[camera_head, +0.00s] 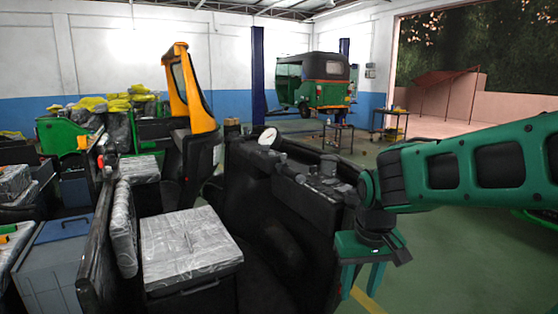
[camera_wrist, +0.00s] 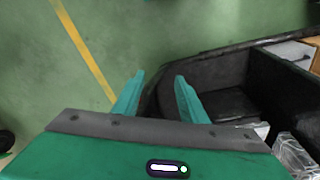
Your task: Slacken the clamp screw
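My gripper (camera_head: 361,283) points downward at the right side of the black vehicle body (camera_head: 265,190) in the head view. In the wrist view my gripper (camera_wrist: 158,80) has its two teal fingers apart with nothing between them. The black edge of the vehicle body (camera_wrist: 175,68) lies below and beyond the fingers. I cannot make out a clamp screw in either view. Small dark fittings (camera_head: 328,168) sit on top of the black body, left of my gripper, too dark to tell apart. A round white dial (camera_head: 268,137) stands further back on it.
A grey padded seat (camera_head: 190,240) and a grey-blue cabinet (camera_head: 55,270) are at the left. An orange-framed vehicle (camera_head: 188,90) stands behind. A green rickshaw (camera_head: 322,80) is at the back near a small table (camera_head: 338,133). Green floor (camera_head: 460,255) is open on the right.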

